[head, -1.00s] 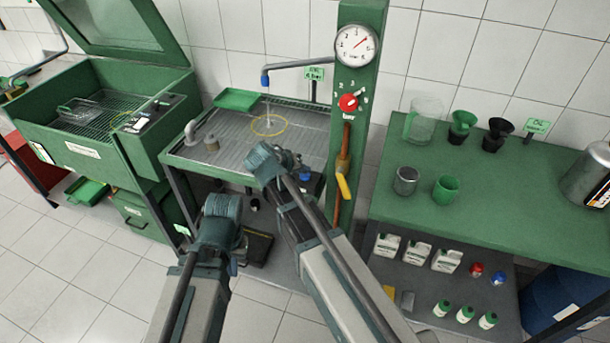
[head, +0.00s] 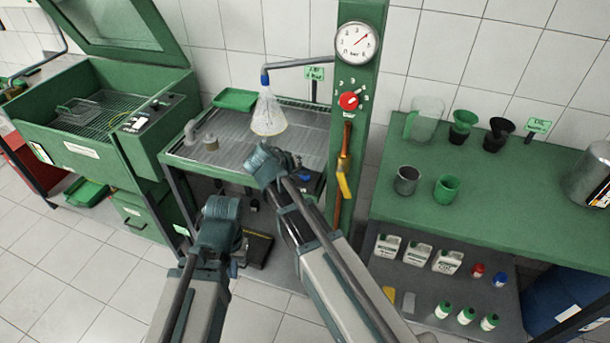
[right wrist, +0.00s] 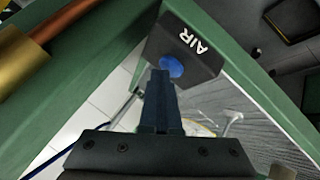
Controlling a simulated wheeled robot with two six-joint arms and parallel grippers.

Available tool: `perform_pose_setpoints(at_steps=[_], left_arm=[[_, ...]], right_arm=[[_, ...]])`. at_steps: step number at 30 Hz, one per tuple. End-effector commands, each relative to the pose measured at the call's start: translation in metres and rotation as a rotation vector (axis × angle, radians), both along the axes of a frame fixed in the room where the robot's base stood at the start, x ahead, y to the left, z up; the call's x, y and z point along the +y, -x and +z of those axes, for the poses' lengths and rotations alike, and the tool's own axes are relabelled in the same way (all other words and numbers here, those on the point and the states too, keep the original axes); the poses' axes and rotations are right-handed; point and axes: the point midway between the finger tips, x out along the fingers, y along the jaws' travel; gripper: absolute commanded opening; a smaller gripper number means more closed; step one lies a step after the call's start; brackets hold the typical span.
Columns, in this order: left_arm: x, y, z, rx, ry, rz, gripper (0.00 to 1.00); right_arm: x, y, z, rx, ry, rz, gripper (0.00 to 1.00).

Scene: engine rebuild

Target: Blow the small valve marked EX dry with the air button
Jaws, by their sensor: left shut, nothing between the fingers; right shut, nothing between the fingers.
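The air button, a blue knob (right wrist: 172,67) on a black box marked AIR (right wrist: 190,48), is large in the right wrist view. My right gripper (right wrist: 160,74) is shut and empty, its fingertips at the button and seemingly touching it. In the head view the blue-tipped air nozzle (head: 265,78) blows a pale cone of air (head: 268,114) down onto the grated bench. A small grey valve shape (right wrist: 232,121) stands by a yellow ring in the right wrist view; no EX mark is readable. My left gripper (head: 222,208) is shut and empty, low in front of the bench.
A green tray (head: 236,99) and a grey fitting (head: 210,142) are on the bench. A green table (head: 480,205) with jugs is at right.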

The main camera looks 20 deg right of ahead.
Motion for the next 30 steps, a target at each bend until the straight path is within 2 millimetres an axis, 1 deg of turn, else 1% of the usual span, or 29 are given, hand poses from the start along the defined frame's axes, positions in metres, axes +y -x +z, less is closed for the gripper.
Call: perform_pose_setpoints(at_steps=[10, 21, 30], left_arm=[[0.000, 0.000, 0.001, 0.000, 0.000, 0.000, 0.00], [0.000, 0.000, 0.019, 0.000, 0.000, 0.000, 0.00], [0.000, 0.000, 0.019, 0.000, 0.000, 0.000, 0.00]], right_arm=[[0.000, 0.000, 0.000, 0.002, -0.001, -0.001, 0.00], [0.000, 0.000, 0.018, 0.001, -0.001, 0.000, 0.00], [0.000, 0.000, 0.019, 0.001, 0.000, -0.001, 0.00]])
